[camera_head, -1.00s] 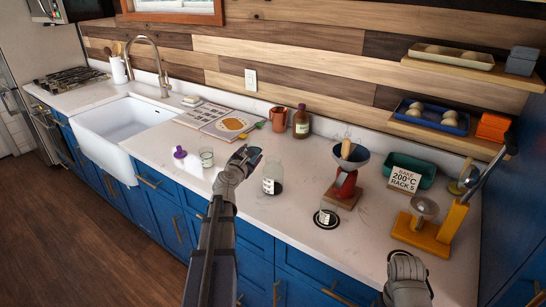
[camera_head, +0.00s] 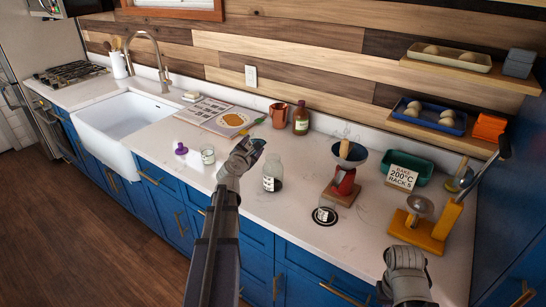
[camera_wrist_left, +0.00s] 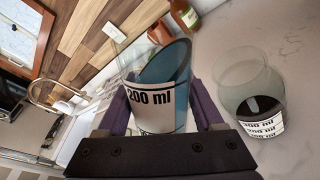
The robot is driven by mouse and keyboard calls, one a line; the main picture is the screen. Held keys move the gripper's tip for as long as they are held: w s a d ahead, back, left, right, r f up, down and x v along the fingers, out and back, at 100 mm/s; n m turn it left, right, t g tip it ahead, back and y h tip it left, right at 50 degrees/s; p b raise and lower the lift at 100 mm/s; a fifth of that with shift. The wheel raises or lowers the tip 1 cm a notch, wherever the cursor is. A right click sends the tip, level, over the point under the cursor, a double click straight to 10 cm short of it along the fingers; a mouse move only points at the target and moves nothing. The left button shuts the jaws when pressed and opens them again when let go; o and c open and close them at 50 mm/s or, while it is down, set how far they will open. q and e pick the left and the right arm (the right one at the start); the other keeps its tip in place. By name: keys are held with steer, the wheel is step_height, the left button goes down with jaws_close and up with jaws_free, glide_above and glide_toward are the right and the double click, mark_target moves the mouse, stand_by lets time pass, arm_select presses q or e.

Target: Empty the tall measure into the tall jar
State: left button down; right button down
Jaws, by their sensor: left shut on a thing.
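My left gripper (camera_head: 246,152) is shut on a clear measure with a white "200 ml" label; the measure (camera_wrist_left: 157,98) fills the middle of the left wrist view. Blue-grey shows inside it, and I cannot tell if that is its contents. It is held above the counter, left of a clear jar (camera_head: 272,170) with a white label and a dark bottom. I take this for the tall jar; a jar (camera_wrist_left: 250,90) with dark contents and a label shows right of the measure in the wrist view, apart from it. My right gripper (camera_head: 405,258) is low at the right; its fingers are unclear.
A small glass (camera_head: 208,155) and purple object (camera_head: 181,149) stand left. A low round jar (camera_head: 325,215) sits near the front edge. A red grinder (camera_head: 344,181) and yellow press (camera_head: 425,232) stand right. A copper mug (camera_head: 278,115) and brown bottle (camera_head: 301,120) stand behind.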

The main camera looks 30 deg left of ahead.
arm_select(q)
steer(key=shift+r+m+p, duration=0.4)
steer(key=shift+m+p, duration=0.1)
steer(key=shift+p, duration=0.1)
stand_by(0.3)
steer(key=shift+f+g, duration=0.25)
steer(key=shift+g, duration=0.05)
steer(key=shift+a+f+m+y+b, duration=0.1)
steer(key=shift+f+m+y+b, duration=0.3)
steer(key=shift+f+m+b, duration=0.4)
steer(key=shift+s+a+r+m+g+p, duration=0.1)
steer(key=shift+r+m+g+p, duration=0.3)
steer(key=shift+m+p, duration=0.3)
stand_by(1.0)
steer(key=shift+f+m+y, duration=0.25)
steer(key=shift+m+y, duration=0.15)
steer(key=shift+m, duration=0.1)
stand_by(1.1)
steer(key=shift+w+d+r+m+g+y+p, duration=0.25)
steer(key=shift+d+r+m+g+y+p, duration=0.2)
steer(key=shift+r+m+p, duration=0.35)
stand_by(1.9)
